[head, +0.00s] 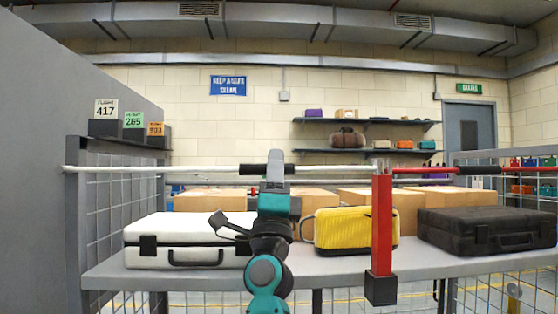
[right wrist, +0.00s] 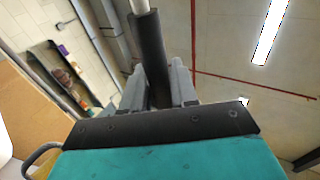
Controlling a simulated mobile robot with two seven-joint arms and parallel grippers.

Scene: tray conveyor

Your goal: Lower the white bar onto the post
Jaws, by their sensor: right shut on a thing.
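The white bar (head: 200,168) runs nearly level across the head view, from the left frame to the top of the red post (head: 381,225). A black grip sleeve (head: 252,170) is around its middle. My right gripper (head: 275,163) is shut on this sleeve. In the right wrist view, the sleeve (right wrist: 150,50) lies between the fingers, with a bit of the white bar (right wrist: 139,6) beyond it. The bar's right end is at the height of the post's grey top; I cannot tell whether it rests there. My left gripper is not in view.
Behind the bar, a white case (head: 185,243), a yellow case (head: 350,230) and a dark case (head: 485,232) stand on a grey counter (head: 340,268). A red bar (head: 430,170) runs right of the post. Mesh panels (head: 115,195) stand at the sides.

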